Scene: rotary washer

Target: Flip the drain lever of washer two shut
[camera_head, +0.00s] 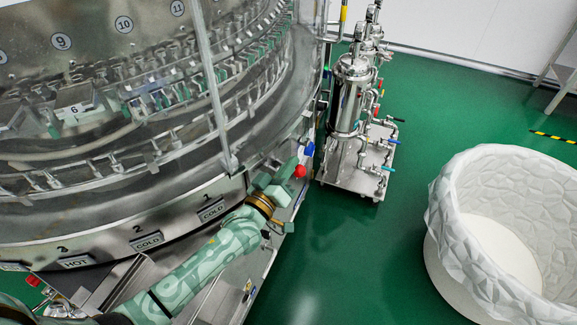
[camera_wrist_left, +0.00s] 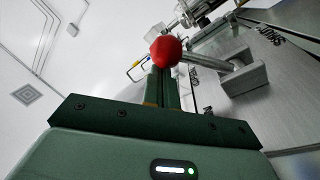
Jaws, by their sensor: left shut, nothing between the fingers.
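The washer (camera_head: 140,200) is a large round steel drum on the left, with plates marked 1 COLD, 2 COLD and 3 HOT along its lower rim. A lever with a red ball knob (camera_head: 299,171) is at its right edge, near plate 1. In the left wrist view the red ball (camera_wrist_left: 166,51) is at the fingertips, and a silver rod (camera_wrist_left: 205,62) runs right to a grey block (camera_wrist_left: 245,78). My left gripper (camera_head: 280,180) is shut and empty beside the knob; its fingers (camera_wrist_left: 164,80) overlap it in view, so contact is unclear. My right gripper is out of view.
A steel filter unit with pipes (camera_head: 350,110) stands close behind on the right. A large white lined tub (camera_head: 450,220) is at far right. Green floor between them is clear.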

